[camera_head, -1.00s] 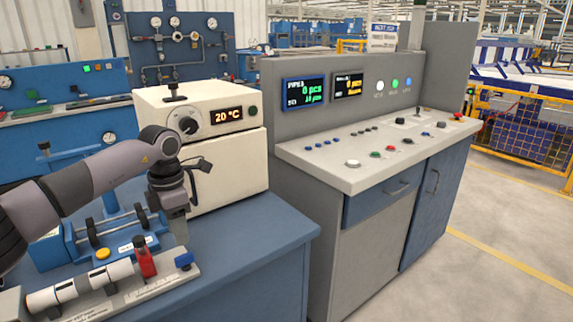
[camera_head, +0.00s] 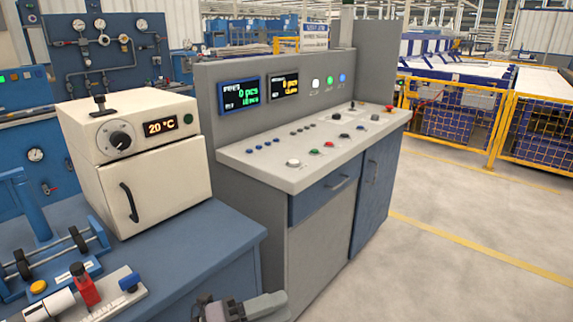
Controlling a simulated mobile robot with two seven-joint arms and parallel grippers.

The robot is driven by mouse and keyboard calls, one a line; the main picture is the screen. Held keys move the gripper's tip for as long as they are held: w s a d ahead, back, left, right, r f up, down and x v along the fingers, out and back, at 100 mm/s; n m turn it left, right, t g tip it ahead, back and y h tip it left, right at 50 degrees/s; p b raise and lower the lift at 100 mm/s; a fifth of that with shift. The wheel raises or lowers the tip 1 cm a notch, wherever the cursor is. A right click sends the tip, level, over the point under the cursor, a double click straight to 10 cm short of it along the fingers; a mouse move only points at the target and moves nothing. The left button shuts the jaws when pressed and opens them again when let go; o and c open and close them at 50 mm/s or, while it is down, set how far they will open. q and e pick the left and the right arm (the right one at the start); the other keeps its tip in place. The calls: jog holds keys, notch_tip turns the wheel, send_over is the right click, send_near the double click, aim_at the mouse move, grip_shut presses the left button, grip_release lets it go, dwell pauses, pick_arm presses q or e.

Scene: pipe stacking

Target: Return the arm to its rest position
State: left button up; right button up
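The rest of the left arm is out of view.
A cream oven (camera_head: 160,190) with a closed door stands on the blue bench (camera_head: 215,245). A roller device (camera_head: 50,260) and a fixture with a red clamp (camera_head: 84,288) are at the left. A grey control console (camera_head: 235,160) stands behind. Open floor lies right.

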pick_arm(q)
jog(key=s+a+f+n+t+y+p, duration=0.1)
jog(key=s+a+f+n+y, duration=0.7)
jog(key=n, duration=0.6)
jog(key=s+a+f+n+t+y, duration=0.2)
jog(key=s+a+f+n+y, duration=0.6)
jog(key=n, duration=0.7)
notch_tip(320, 180, down, 2)
jog(key=shift+a+f+t+p, duration=0.1)
jog(key=shift+a+t+p, duration=0.25)
jog(key=shift+a, duration=0.65)
